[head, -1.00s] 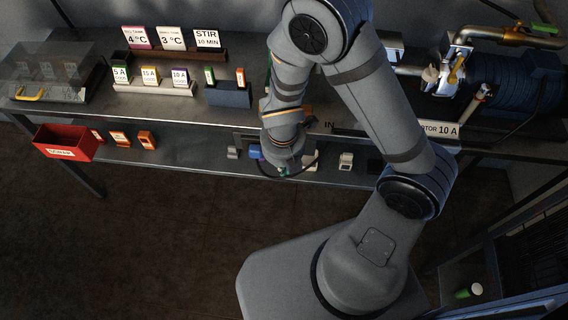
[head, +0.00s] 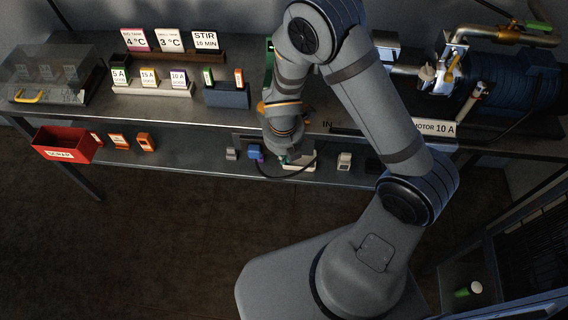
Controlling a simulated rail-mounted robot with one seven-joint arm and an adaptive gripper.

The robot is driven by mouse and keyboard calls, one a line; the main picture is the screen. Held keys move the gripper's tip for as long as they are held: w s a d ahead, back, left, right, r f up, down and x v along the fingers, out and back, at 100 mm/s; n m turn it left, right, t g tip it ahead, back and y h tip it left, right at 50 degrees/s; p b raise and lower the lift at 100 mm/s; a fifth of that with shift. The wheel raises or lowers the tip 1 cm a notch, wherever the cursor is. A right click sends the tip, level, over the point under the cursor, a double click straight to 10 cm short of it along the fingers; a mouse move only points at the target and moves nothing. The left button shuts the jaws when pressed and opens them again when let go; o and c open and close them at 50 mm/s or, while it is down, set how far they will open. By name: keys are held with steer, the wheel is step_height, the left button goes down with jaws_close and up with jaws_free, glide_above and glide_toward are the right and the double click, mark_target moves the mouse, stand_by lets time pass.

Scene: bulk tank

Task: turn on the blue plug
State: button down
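A small blue block (head: 254,152), which looks like the blue plug, sits on the lower shelf just left of my gripper. A dark cable (head: 290,176) loops beneath my gripper beside it. My gripper (head: 284,158) points down at the lower shelf, between the blue block and a pale, whitish piece (head: 301,163). The fingers are small, dark and partly hidden by my own wrist, so their opening and any contact are unclear. No switch position on the blue plug can be made out.
A grey block (head: 232,153) and a pale socket-like block (head: 344,161) stand on the lower shelf. Orange pieces (head: 146,142) and a red bin (head: 64,147) are at the left. The upper bench (head: 190,112) overhangs behind, carrying label cards and a blue motor (head: 510,82).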

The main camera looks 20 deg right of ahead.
steer(key=shift+s+a+r+p, duration=0.1)
steer(key=shift+s+r+p, duration=0.1)
steer(key=shift+r+p, duration=0.75)
steer(key=shift+s+f, duration=0.1)
steer(key=shift+f, duration=0.1)
steer(key=s+a+r+p, duration=0.2)
steer(key=s+r, duration=0.4)
steer(key=r, duration=0.3)
steer(key=shift+s+a+p, duration=0.35)
steer(key=shift+a, duration=0.25)
